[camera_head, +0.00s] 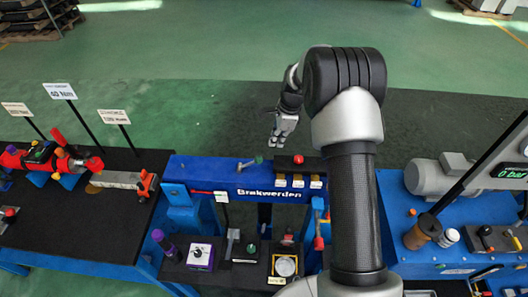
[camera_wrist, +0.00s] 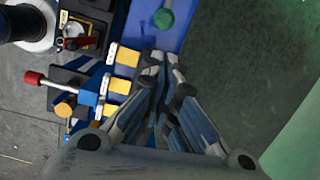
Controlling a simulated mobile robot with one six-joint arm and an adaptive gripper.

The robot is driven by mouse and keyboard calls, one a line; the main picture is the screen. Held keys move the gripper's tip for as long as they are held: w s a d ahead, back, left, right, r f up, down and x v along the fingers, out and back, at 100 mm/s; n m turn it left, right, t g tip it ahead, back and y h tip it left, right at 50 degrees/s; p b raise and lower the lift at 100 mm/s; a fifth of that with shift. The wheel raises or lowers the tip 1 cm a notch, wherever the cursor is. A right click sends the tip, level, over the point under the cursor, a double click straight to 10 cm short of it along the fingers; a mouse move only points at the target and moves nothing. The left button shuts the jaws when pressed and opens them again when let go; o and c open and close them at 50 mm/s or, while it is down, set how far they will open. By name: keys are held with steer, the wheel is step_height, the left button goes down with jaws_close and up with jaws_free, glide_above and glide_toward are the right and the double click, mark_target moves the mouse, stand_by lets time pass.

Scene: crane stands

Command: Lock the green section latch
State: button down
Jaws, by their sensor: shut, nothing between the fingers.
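In the wrist view my gripper's fingers (camera_wrist: 158,75) are together and hold nothing. The latch's seat is too small to make out.
A red knob (camera_head: 298,159) stands on the beam to the right, above several yellow blocks (camera_wrist: 127,56). A red-tipped handle (camera_wrist: 33,77) shows at left in the wrist view. A grey motor (camera_head: 440,176) stands on the right bench. The dark floor behind the beam is clear.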

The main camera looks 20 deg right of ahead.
steer(key=shift+s+d, duration=0.1)
steer(key=shift+s, duration=0.05)
steer(key=f, duration=0.3)
steer(key=a+f, duration=0.1)
steer(key=f, duration=0.2)
steer(key=w+f+b, duration=0.1)
steer(key=f, duration=0.2)
steer(key=shift+a+f, duration=0.4)
steer(key=shift+r, duration=0.1)
steer(key=shift+w+a+r+h+p, duration=0.15)
steer(key=shift+a+r+h+p, duration=0.15)
steer(key=shift+r+p, duration=0.1)
